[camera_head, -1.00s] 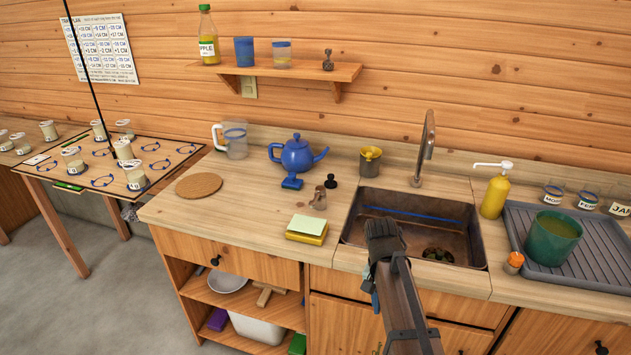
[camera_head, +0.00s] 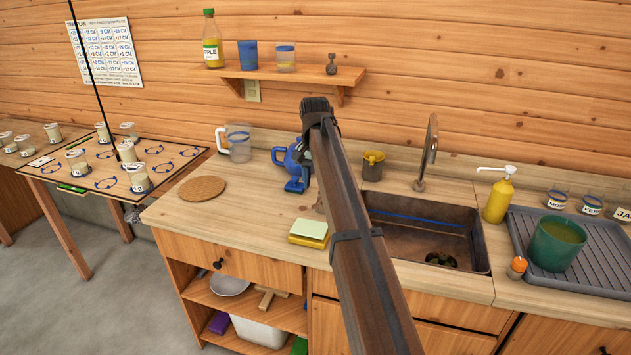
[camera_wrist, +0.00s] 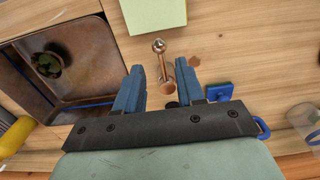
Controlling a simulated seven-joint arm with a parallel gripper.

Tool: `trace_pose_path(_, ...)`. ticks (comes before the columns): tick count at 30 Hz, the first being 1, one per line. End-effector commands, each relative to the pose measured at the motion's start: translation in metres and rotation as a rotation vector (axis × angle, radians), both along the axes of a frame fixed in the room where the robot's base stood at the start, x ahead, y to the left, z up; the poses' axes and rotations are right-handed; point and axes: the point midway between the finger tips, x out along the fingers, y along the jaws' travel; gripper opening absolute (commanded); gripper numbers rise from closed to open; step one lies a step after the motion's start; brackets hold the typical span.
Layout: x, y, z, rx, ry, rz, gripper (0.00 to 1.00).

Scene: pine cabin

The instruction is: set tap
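The tap, a tall metal spout (camera_head: 430,150), stands behind the sink (camera_head: 440,240), right of my arm. A small brass-coloured fitting with a ball top (camera_wrist: 160,62) appears on the counter beside the sink in the wrist view. I cannot tell whether it is the tap's control. My gripper (camera_wrist: 158,66) is open, with its two blue fingers apart. The fitting shows in the gap between them, and I see no grip on it.
A green pot (camera_head: 556,243) is on the grey drying rack (camera_head: 590,272). The counter's left front is mostly clear.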

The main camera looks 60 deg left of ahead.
Motion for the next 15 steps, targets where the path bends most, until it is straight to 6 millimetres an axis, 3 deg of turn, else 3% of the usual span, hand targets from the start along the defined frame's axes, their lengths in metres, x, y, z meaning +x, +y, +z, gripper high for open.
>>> trace_pose_path(15, 0.0, -0.002, -0.049, -0.001, 0.0, 0.0, 0.38)
